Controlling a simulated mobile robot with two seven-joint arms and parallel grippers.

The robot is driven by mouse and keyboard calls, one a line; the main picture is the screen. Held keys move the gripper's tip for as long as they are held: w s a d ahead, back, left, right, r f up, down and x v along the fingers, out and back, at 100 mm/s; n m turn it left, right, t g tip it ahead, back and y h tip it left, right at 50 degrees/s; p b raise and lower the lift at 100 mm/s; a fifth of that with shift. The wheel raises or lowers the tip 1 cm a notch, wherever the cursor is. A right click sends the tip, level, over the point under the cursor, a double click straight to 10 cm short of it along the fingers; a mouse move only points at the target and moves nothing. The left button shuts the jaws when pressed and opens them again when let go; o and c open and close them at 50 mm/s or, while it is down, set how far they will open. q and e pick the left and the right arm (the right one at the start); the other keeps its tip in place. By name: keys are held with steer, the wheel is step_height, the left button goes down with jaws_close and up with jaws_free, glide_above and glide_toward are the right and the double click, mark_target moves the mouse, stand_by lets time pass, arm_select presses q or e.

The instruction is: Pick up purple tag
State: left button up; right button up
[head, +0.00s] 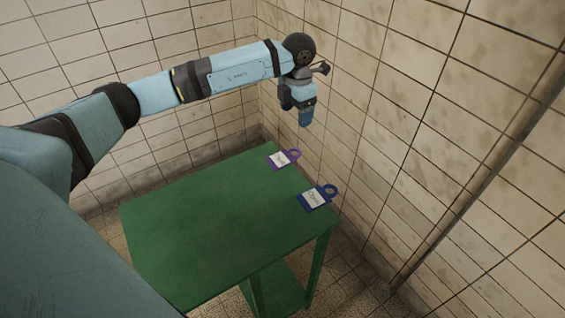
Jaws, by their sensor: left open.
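A purple tag (279,160) with a white label and a ring at one end lies flat on the green table (205,225), near its far right corner. A blue tag (314,198) of similar shape lies closer to me by the table's right edge. My left gripper (305,122) hangs in the air, pointing down, above and slightly right of the purple tag in the picture. It is open and apart from both tags, with nothing seen in it. My right gripper does not show.
A tiled wall (400,130) stands close along the table's right side, and another tiled wall (60,70) is behind. A pipe (485,190) runs along the right wall. Most of the tabletop is bare.

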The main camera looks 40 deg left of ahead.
mark_target(295, 148)
arm_select(q)
step_height(295, 148, down, 13)
steer(key=shift+f, duration=0.1)
stand_by(0.5)
steer(key=shift+d+f+b, duration=0.1)
steer(key=shift+f+b, duration=0.1)
steer(key=shift+b, duration=0.2)
stand_by(0.3)
steer(key=c, duration=1)
steer(key=shift+r, duration=0.1)
step_height(295, 148, up, 20)
steer(key=p, duration=0.1)
steer(key=shift+r, duration=0.2)
